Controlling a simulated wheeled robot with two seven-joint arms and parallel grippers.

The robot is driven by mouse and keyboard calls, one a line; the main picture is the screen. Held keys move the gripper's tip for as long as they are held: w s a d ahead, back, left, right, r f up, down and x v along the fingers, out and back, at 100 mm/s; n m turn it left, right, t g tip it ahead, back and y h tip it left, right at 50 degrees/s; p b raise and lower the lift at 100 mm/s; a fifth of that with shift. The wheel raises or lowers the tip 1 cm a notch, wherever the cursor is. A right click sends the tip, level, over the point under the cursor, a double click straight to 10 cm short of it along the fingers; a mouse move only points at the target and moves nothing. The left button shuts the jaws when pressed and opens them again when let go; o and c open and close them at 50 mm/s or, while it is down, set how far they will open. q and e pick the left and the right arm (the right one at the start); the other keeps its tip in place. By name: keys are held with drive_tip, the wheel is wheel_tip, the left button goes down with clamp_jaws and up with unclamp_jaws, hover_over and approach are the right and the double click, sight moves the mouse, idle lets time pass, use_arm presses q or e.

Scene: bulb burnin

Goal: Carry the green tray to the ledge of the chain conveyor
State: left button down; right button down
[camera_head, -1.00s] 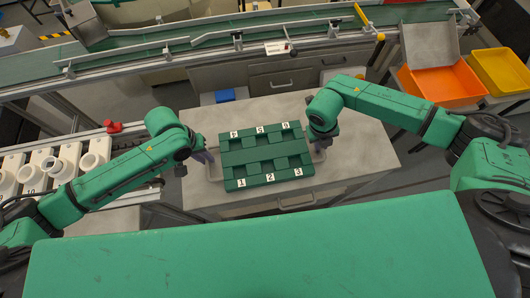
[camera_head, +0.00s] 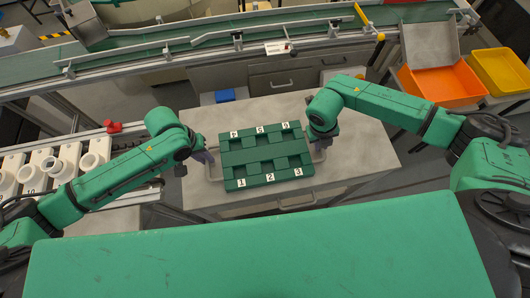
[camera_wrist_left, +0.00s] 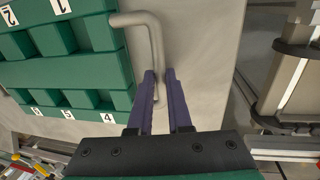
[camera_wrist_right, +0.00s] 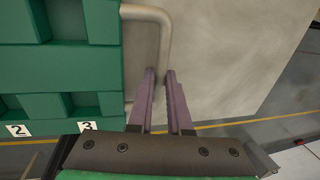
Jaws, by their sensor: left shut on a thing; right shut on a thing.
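The green tray (camera_head: 266,157) lies on or just over a grey table in front of me, with numbered pockets that look empty. It has a grey handle on each side. My left gripper (camera_head: 207,160) is at the left handle; in the left wrist view its purple fingers (camera_wrist_left: 161,84) are closed around the handle bar (camera_wrist_left: 155,45). My right gripper (camera_head: 318,148) is at the right handle; in the right wrist view its fingers (camera_wrist_right: 160,84) are closed around that bar (camera_wrist_right: 163,40). The chain conveyor (camera_head: 50,165) appears to be the rail line at the left, carrying white round parts.
The grey table (camera_head: 365,150) has free room right of the tray. A blue item (camera_head: 225,96) lies behind the tray. A green belt conveyor (camera_head: 150,52) crosses the back. An orange bin (camera_head: 440,85) and a yellow bin (camera_head: 500,70) stand at the back right.

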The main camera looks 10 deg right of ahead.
idle(0.3)
